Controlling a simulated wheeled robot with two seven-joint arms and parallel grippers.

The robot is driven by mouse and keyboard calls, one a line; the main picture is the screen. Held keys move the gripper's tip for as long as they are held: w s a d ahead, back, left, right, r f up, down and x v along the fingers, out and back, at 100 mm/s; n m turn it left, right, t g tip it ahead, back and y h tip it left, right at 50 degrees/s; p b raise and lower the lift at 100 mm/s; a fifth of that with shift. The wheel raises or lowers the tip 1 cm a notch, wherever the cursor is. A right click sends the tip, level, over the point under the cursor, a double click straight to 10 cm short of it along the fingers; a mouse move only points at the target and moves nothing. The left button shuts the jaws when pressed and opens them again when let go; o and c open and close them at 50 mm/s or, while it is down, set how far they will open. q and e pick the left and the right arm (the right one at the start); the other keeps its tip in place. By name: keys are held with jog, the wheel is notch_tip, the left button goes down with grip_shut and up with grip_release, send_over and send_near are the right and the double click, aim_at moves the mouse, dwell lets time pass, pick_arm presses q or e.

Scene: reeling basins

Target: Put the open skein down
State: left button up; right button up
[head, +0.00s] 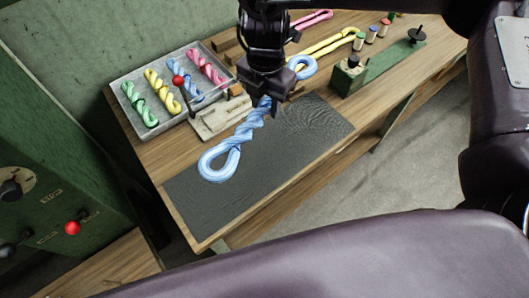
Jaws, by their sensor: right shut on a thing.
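My right gripper (266,99) is over the dark mat (285,147) on the wooden table. It is shut on a light blue skein (238,143). The skein is twisted near the gripper and ends in an open loop toward the lower left. It lies over the mat in the picture; I cannot tell whether its lower end touches the mat. The skein's upper end is hidden by the gripper. My left gripper is not in view.
Behind the mat, a metal tray (135,88) holds several twisted skeins. A pale block with a red-knobbed lever (178,81) stands beside it. A green device (377,68), small spools (371,34) and a yellow skein (326,46) are at the back right. The mat's right part is clear.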

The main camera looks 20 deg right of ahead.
jog(key=shift+w+r+n, duration=0.1)
jog(key=shift+r+n, duration=0.1)
jog(key=shift+n, duration=0.1)
jog(key=shift+f, duration=0.35)
jog(key=b, duration=0.2)
send_over(265, 155)
notch_tip(265, 155, down, 16)
jog(key=shift+r, duration=0.1)
notch_tip(265, 155, down, 3)
jog(key=shift+p, duration=0.3)
jog(key=shift+w, duration=0.1)
jog(key=shift+f, duration=0.25)
jog(key=o, duration=1.1)
